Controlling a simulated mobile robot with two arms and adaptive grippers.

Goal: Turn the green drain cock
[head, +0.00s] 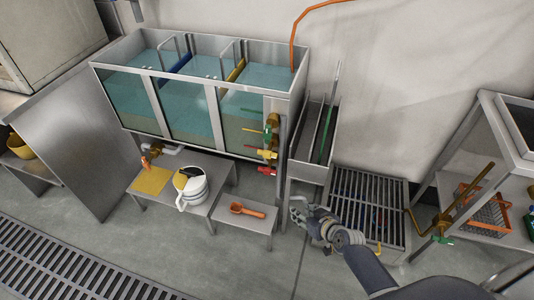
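A cock with a green handle (267,133) sits on brass fittings at the right end of the glass-fronted tank, above a yellow-handled cock (267,154) and a red-handled cock (267,171). Another green-handled valve (443,239) is on a brass pipe at the right. My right gripper (298,208) is in front of the tank's right end, below and right of the three cocks and apart from them. Its fingers are small here, and I cannot tell whether they are open or shut. It appears to hold nothing. My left gripper is not in view.
A low bench (222,208) below the tank carries a white jug (194,192) and a yellow cloth (151,180). An orange scoop (247,210) lies on a lower stand. A slotted rack (368,190) and a metal table with an orange basket (484,212) stand at right.

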